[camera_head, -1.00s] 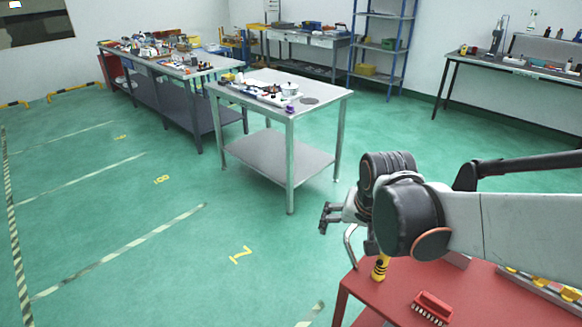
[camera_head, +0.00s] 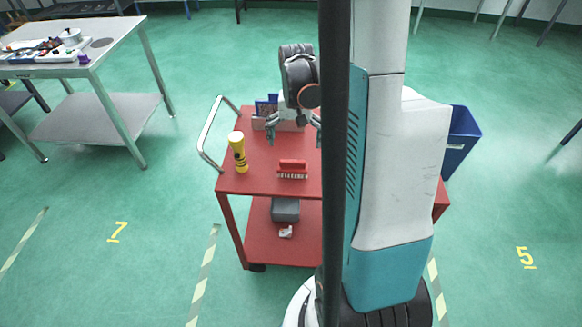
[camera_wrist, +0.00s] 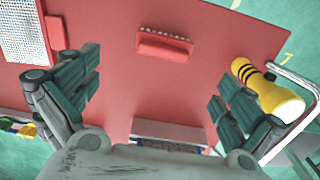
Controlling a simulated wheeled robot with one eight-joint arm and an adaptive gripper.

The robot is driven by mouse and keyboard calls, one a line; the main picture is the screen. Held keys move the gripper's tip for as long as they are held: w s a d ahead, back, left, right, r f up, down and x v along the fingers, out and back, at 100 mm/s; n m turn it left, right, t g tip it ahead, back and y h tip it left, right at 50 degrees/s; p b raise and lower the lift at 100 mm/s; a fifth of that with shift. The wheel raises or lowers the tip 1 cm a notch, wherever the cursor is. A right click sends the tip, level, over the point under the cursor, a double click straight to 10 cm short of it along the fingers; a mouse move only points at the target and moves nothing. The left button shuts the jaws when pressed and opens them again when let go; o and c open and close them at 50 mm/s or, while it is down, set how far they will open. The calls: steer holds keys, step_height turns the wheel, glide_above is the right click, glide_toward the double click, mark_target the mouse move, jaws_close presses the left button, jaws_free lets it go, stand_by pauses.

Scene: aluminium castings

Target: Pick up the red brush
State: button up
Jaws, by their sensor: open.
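The red brush (camera_head: 292,169) lies on the top of the red cart (camera_head: 262,181), near its front edge, with pale bristles toward that edge. In the wrist view the brush (camera_wrist: 164,45) is at the upper middle, ahead of the fingers and between their lines. My gripper (camera_head: 295,133) is behind the brush, above the cart top, partly hidden by my own column. In the wrist view my gripper (camera_wrist: 157,92) is wide open and empty, with red cart surface showing between the fingers. The fingers do not touch the brush.
Boxes (camera_head: 265,111) stand at the back of the cart top. A blue bin (camera_head: 461,137) is to the right. A grey table (camera_head: 100,45) stands at the left.

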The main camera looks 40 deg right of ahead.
mark_target(293, 161)
step_height(293, 161, down, 7)
steer(key=shift+w+f+b, duration=0.15)
steer(key=shift+b, duration=1)
steer(key=f+b, duration=0.2)
steer(key=f, duration=0.3)
steer(key=shift+w+a+f+b, duration=0.1)
steer(key=shift+w+b, duration=0.2)
steer(key=shift+b, duration=0.1)
steer(key=c, duration=1.1)
steer(key=shift+r, duration=0.2)
step_height(293, 161, up, 20)
steer(key=p, duration=0.7)
steer(key=shift+f, duration=0.15)
steer(key=o, duration=0.3)
steer(key=shift+c, duration=0.3)
